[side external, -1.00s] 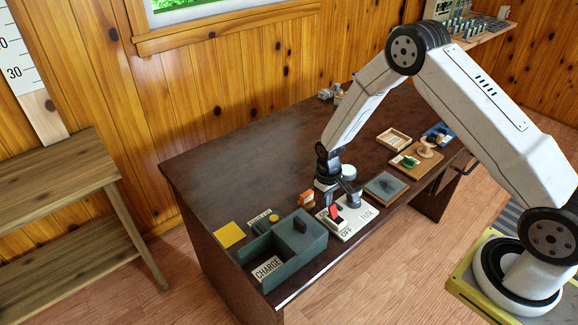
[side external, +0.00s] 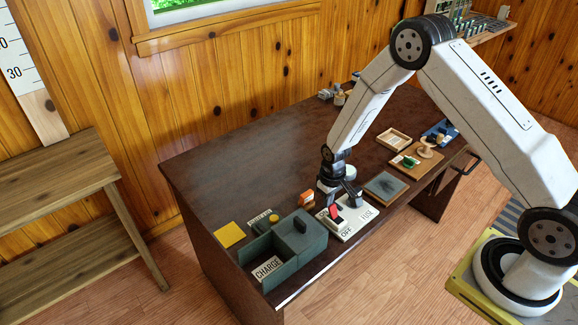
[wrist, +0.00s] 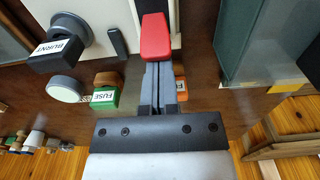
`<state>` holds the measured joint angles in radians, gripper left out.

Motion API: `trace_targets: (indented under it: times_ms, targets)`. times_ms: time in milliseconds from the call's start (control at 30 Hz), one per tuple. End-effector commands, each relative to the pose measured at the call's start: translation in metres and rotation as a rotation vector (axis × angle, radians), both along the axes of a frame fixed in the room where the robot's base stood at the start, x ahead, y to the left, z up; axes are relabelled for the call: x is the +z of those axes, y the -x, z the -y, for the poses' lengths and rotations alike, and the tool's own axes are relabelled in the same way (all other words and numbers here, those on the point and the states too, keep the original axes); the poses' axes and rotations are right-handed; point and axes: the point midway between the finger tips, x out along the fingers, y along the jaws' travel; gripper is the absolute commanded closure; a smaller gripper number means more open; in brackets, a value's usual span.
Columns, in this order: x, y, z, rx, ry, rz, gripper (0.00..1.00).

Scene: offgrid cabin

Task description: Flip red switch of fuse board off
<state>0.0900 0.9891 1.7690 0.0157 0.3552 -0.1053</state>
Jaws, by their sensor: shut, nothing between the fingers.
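My gripper (wrist: 157,66) is shut and empty. Its fingertips are right at the near end of the red lever; I cannot tell whether they touch. In the side view my gripper (side external: 340,193) is low over the board, partly hiding it.
A dark grey pad (side external: 385,186) lies to the right. The wrist view shows a block labelled BURNT (wrist: 55,55). The table's back left is clear.

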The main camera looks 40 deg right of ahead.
Motion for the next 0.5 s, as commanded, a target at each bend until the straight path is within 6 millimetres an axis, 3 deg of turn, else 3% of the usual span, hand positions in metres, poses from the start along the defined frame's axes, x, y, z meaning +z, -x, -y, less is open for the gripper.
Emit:
trace_targets:
  times_ms: [500]
  targets:
    - [0.0014, 0.0038, -0.0004, 0.0, -0.003, 0.052, 1.0]
